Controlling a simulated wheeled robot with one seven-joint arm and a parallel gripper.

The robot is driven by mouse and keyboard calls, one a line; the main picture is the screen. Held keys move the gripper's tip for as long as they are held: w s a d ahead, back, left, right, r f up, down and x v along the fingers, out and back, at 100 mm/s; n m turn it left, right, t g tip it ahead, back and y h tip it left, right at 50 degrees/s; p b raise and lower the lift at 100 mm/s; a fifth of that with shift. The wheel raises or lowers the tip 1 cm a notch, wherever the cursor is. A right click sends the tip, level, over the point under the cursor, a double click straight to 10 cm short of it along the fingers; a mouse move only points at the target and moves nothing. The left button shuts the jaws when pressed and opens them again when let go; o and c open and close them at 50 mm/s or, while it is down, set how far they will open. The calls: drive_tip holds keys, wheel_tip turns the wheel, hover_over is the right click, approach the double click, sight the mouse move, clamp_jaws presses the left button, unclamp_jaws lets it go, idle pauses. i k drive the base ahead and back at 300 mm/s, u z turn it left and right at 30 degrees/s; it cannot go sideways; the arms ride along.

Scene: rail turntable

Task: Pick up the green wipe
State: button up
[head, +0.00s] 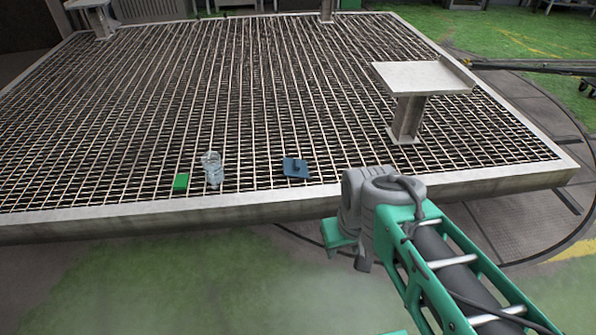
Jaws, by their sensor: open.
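A small bright green block-like piece, which looks like the green wipe (181,182), lies on the grating near the front edge of the large platform, left of centre. It stands just left of a clear container and apart from it. My arm reaches in from the lower right, and its grey joint is well to the right of the green wipe, in front of the platform edge. My gripper's fingers do not show in the head view.
A clear container (212,169) stands upright beside the wipe. A flat dark blue object (295,168) with a raised part lies further right. The metal grating platform (250,208) has a raised rim. A pedestal table (422,77) stands at its right. Green floor in front is clear.

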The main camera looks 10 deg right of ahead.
sight(181, 180)
drive_tip(key=u, duration=0.75)
drive_tip(key=i, duration=1.3)
drive_tip(key=u, duration=1.1)
drive_tip(key=i, duration=0.75)
drive_tip(key=u, duration=0.2)
